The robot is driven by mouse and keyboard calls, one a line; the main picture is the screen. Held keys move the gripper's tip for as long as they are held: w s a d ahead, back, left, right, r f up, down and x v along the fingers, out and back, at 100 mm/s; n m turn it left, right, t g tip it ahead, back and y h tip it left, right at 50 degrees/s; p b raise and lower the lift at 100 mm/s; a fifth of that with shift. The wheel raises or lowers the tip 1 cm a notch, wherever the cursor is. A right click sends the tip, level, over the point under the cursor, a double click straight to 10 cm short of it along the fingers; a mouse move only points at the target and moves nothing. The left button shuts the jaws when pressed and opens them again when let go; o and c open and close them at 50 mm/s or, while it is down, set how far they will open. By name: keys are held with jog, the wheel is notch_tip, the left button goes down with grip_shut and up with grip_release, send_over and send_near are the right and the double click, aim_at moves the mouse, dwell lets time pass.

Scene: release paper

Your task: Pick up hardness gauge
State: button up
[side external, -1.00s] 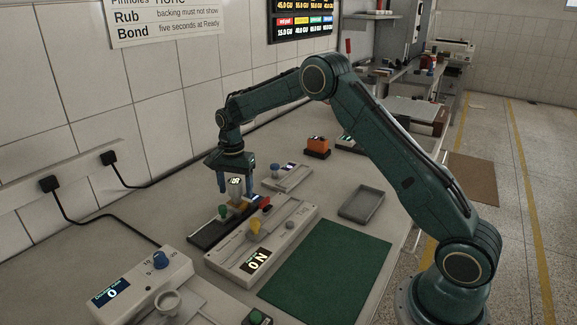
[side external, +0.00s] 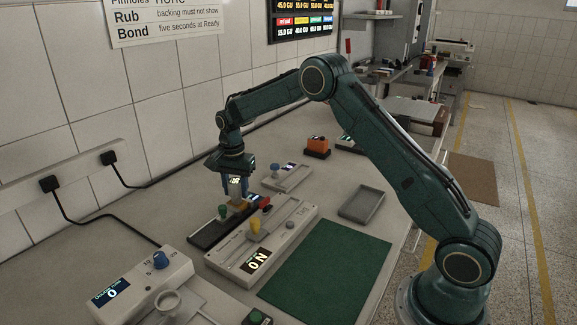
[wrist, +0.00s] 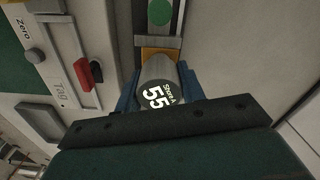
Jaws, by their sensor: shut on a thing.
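The hardness gauge (wrist: 158,87) is a grey cylinder with a lit face reading "Shore A 55" in the wrist view. My gripper (side external: 236,185) is shut on it, with a blue finger on each side. In the side view the gauge (side external: 236,187) shows between the fingers. The block also shows as a yellow edge beyond the gauge in the wrist view (wrist: 160,55). Whether the gauge touches the block I cannot tell.
A grey instrument with yellow and red knobs (side external: 272,228) lies right beside the rail. A smaller device with a blue knob (side external: 287,177) is behind. A green mat (side external: 330,270) and an empty grey tray (side external: 361,204) lie to the right.

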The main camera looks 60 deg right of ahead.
aim_at(235, 180)
jog(key=shift+r, duration=0.1)
notch_tip(235, 180, up, 20)
dwell(0.8)
dwell(0.5)
jog(key=s+d+f+m, duration=0.1)
jog(key=s+d+m, duration=0.1)
jog(key=s+d, duration=0.5)
jog(key=s+d+f+m, duration=0.1)
jog(key=s+d+m, duration=0.15)
jog(key=d, duration=0.95)
jog(key=s+d+f+m, duration=0.1)
jog(key=s+d+f, duration=0.1)
jog(key=s+d, duration=0.55)
jog(key=f, duration=0.5)
jog(key=w+d+f, duration=0.1)
jog(key=f, duration=0.9)
jog(key=shift+w+d+f, duration=0.15)
jog(key=shift+d+f, duration=0.05)
jog(key=shift+f, duration=2.15)
jog(key=shift+f, duration=0.15)
